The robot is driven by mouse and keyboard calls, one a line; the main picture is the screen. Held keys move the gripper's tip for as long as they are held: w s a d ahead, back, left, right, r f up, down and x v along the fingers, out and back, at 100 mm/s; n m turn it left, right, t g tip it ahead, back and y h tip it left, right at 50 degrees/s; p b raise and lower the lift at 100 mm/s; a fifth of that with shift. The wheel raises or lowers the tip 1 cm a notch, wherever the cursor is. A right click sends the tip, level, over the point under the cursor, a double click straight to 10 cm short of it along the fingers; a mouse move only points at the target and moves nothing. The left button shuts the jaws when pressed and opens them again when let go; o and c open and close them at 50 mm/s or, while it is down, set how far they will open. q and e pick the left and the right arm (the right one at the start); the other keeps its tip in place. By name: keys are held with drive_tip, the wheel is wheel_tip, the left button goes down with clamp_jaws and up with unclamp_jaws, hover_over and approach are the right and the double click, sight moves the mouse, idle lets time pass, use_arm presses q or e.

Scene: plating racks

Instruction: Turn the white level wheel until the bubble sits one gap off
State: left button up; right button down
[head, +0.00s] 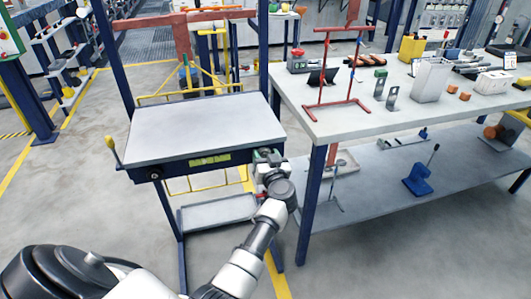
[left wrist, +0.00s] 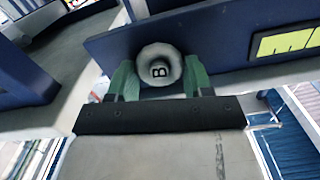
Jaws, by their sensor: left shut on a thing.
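The white level wheel (left wrist: 160,64), round and marked with a black B, sits on the dark blue front edge of a grey-topped table (head: 200,124). My left gripper (head: 268,157) is at the table's front right corner. In the left wrist view its green fingers (left wrist: 160,82) are on both sides of the wheel, shut on it. In the head view the gripper hides the wheel. The yellow-green level strip (head: 209,160) is on the table's front edge; it also shows cut off in the left wrist view (left wrist: 288,41). I cannot tell where the bubble sits. My right gripper is not in view.
A black knob (head: 155,173) is at the left of the table's front edge, near a yellow-handled lever (head: 113,149). A lower shelf (head: 217,213) is below. A workbench (head: 350,122) with a red frame stands close on the right. Open floor lies to the left.

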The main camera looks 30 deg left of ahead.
use_arm(q)
drive_tip(key=o, duration=0.9)
drive_tip(key=p+v, duration=0.7)
drive_tip(key=v, duration=0.4)
drive_tip(key=shift+f, duration=0.1)
